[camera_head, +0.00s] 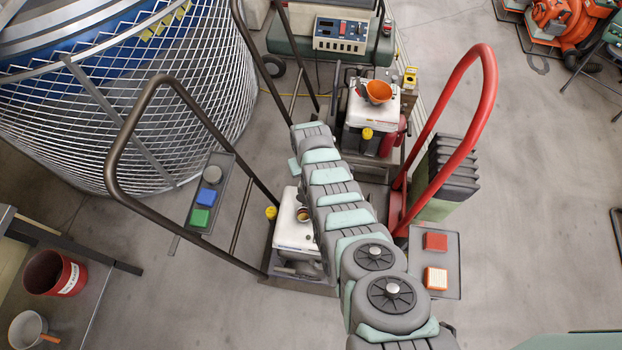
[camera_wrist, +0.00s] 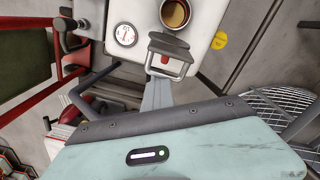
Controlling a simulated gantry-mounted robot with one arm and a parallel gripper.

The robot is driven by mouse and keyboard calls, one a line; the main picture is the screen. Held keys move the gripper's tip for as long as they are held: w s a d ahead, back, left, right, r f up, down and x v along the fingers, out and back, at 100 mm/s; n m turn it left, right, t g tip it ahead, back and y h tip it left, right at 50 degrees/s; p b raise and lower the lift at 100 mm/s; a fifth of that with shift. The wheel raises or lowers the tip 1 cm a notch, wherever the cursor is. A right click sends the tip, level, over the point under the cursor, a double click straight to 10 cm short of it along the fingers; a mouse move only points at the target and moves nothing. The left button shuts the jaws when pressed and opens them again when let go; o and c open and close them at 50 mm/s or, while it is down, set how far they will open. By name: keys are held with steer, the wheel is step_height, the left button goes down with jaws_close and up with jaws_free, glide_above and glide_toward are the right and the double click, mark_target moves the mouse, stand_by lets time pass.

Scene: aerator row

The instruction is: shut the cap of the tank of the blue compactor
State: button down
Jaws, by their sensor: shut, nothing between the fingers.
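The white tank (camera_head: 291,235) of the near machine stands left of my arm in the head view, partly covered by it. Its filler neck (camera_head: 303,215) is open, and a yellow cap (camera_head: 271,212) sits at its left edge. No blue body shows on this machine. In the wrist view the tank (camera_wrist: 127,14) has a round gauge (camera_wrist: 125,35), an open filler neck (camera_wrist: 175,12) with brown liquid inside, and the yellow cap (camera_wrist: 219,40) apart from the neck. My gripper (camera_wrist: 168,60) is shut and empty, just in front of the neck. The head view hides it behind my arm.
A second white tank (camera_head: 384,102) with an orange funnel (camera_head: 377,91) and yellow cap (camera_head: 367,133) stands behind. A brown handle (camera_head: 135,125) rises left of the near tank; a red handle (camera_head: 488,75) rises right. A large wire-mesh drum (camera_head: 200,80) fills the upper left.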

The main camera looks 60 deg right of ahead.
steer(key=shift+s+a+f+p, duration=0.2)
steer(key=shift+a+f+p, duration=0.1)
steer(key=shift+a, duration=0.35)
steer(key=shift+s+a+f+p, duration=0.15)
steer(key=shift+a+f+p, duration=0.1)
steer(key=shift+a, duration=0.5)
steer(key=shift+s+a+r+y+p, duration=0.15)
steer(key=shift+s+a+p, duration=0.1)
steer(key=shift+a+p, duration=0.7)
steer(key=shift+s+a+r+y+p, duration=0.1)
steer(key=shift+s+a+y+p, duration=0.1)
steer(key=shift+a+p, duration=0.7)
steer(key=shift+s+a+r+p, duration=0.2)
steer(key=shift+a+p, duration=0.25)
steer(key=shift+p, duration=0.3)
steer(key=shift+s+a+r+p, duration=0.2)
steer(key=shift+a+p, duration=0.25)
steer(key=shift+p, duration=0.3)
steer(key=shift+s+a+r+p, duration=0.1)
steer(key=shift+a+r+p, duration=0.1)
steer(key=shift+a+p, duration=0.4)
steer(key=shift+s+p, duration=0.1)
steer(key=shift+p, duration=0.2)
steer(key=a, duration=0.1)
steer(key=a+p, duration=0.1)
steer(key=s+a+f, duration=0.1)
steer(key=shift+a, duration=0.2)
